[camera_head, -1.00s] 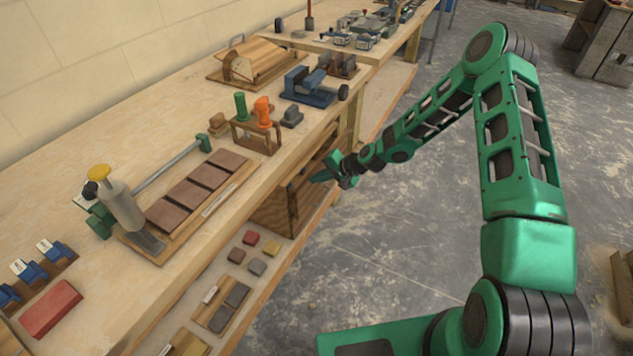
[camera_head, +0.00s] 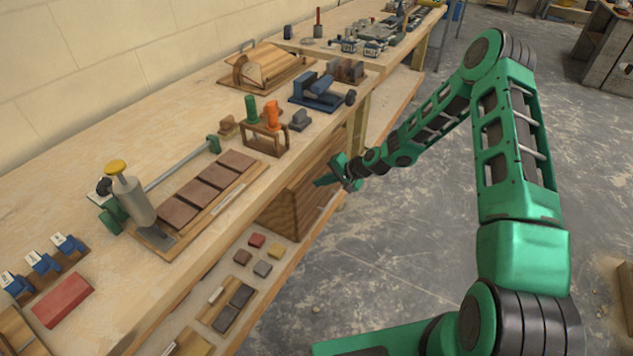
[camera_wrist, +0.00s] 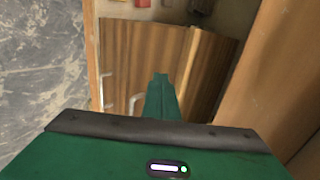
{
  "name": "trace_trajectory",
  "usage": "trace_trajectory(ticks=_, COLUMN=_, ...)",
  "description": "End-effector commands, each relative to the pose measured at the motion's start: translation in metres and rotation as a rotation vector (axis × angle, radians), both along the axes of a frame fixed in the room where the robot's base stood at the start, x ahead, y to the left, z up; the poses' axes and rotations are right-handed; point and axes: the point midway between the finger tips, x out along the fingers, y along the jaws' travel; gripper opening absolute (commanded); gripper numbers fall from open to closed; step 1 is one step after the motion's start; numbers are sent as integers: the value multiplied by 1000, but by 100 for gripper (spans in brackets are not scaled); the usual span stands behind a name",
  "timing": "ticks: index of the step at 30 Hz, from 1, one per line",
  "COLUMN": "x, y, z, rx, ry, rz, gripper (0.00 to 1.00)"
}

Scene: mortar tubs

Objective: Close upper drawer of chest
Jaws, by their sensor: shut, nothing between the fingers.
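The wooden chest (camera_head: 287,208) stands on the shelf under the workbench, its front turned toward the open floor. My gripper (camera_head: 326,181) is at the upper part of that front, with its fingers shut and empty. In the wrist view the closed fingers (camera_wrist: 160,82) point at the chest's striped wood (camera_wrist: 128,52). Two pale handles, one (camera_wrist: 107,88) near the shelf edge and one (camera_wrist: 137,102) beside the fingers, show left of the fingers. The bench and my arm hide part of the chest front. I cannot tell how far the upper drawer is out, or whether the fingers touch it.
The workbench top (camera_head: 110,185) overhangs the chest and holds a wooden rack (camera_head: 265,140), a blue tool (camera_head: 318,90) and several tiles. Small coloured blocks (camera_head: 257,240) lie on the lower shelf beside the chest.

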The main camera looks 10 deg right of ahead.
Motion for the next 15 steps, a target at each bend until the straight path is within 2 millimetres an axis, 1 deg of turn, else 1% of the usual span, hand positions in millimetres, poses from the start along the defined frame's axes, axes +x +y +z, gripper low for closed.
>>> trace_trajectory(ticks=1, x=-6, y=-8, z=-1, rx=-3, ry=4, rz=-1, gripper=0)
trace_trajectory(ticks=3, x=-12, y=-17, z=13, rx=-4, ry=1, rz=-1, gripper=0)
trace_trajectory(ticks=9, x=-33, y=-40, z=40, rx=-6, ry=3, rz=0, gripper=0)
trace_trajectory(ticks=15, x=-46, y=-56, z=59, rx=-7, ry=4, rz=0, gripper=0)
